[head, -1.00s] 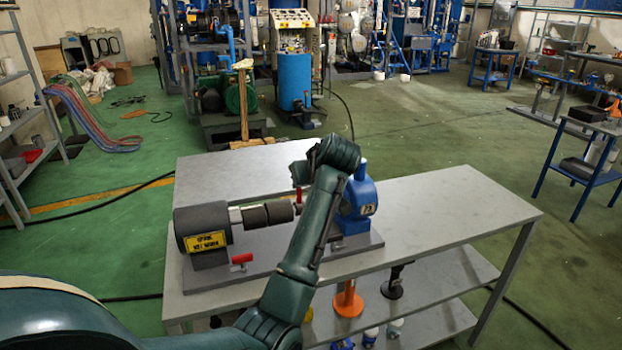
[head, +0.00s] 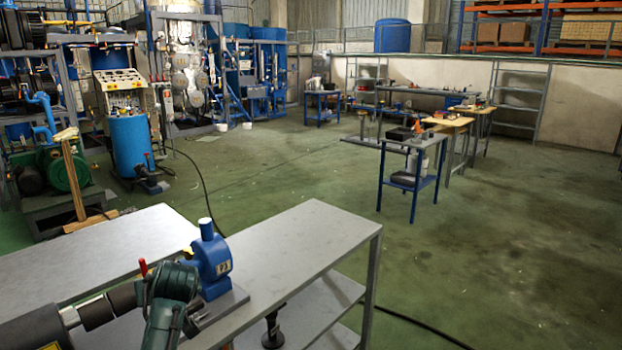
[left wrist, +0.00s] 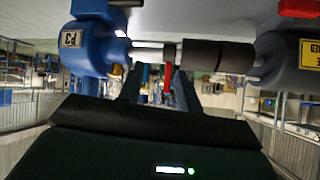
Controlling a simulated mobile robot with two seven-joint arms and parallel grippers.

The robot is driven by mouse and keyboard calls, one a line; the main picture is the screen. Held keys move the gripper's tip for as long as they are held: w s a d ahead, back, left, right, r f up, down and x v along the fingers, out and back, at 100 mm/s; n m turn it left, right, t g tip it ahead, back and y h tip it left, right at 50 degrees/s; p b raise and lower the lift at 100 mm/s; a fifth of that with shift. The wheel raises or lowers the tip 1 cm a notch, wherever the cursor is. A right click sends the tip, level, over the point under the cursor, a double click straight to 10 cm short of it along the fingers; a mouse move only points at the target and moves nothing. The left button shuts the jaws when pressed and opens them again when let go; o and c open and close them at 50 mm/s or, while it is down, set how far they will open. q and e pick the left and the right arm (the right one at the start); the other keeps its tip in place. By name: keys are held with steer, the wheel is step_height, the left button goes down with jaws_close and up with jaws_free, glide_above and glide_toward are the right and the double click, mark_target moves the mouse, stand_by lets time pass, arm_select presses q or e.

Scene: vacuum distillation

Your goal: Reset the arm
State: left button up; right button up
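My left arm (head: 170,295) comes up from the bottom left of the head view, in front of the pump unit on the grey bench. Its fingertips are hidden there. In the left wrist view the two dark fingers of my left gripper (left wrist: 157,85) stand apart. A red handle (left wrist: 168,77) shows in the gap between them; I cannot tell if they touch it. The blue pump (head: 211,260), marked P3, sits on the bench, and also shows in the left wrist view (left wrist: 92,42). My right gripper is not in view.
The grey bench (head: 300,235) has a clear top to the right of the pump. A lower shelf (head: 310,310) holds a black-based item. Green floor lies open beyond it. A blue-legged table (head: 412,150) stands farther back, with distillation equipment at the back left.

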arm_select(q)
steer(key=s+d+f+m+t+h, duration=0.1)
steer(key=s+d+f+m+h, duration=0.2)
steer(key=s+f, duration=0.4)
steer(key=s+d+f+m+t+h, duration=0.1)
steer(key=s+d+f+m+h, duration=0.1)
steer(key=s+d+f+m, duration=0.5)
steer(key=s+d+f+h, duration=0.2)
steer(key=s+d, duration=0.2)
steer(key=s, duration=0.3)
steer(key=s+d+f+h+p, duration=0.1)
steer(key=s+d+f+h, duration=0.2)
steer(key=s, duration=0.5)
steer(key=shift+d+t, duration=0.3)
steer(key=shift+d, duration=0.2)
steer(key=shift+f, duration=0.1)
